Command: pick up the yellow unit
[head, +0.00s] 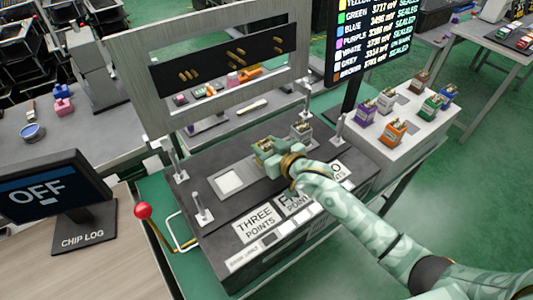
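My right gripper (268,150), pale green with gold bands, is over the dark fixture (215,165). A small yellowish block, which looks like the yellow unit (261,144), shows at its fingertips, mostly covered by the gripper. I cannot tell whether the fingers are closed on it. A grey unit (301,129) stands on the fixture just behind and right of the gripper. My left gripper is not in view.
A white stand (405,145) at the right holds several units, including orange (392,132) and purple (364,110). A red-knobbed lever (142,211) is at the fixture's left. A framed panel (215,68) and metal posts (201,208) rise around the fixture. An empty white pad (229,182) lies left of the gripper.

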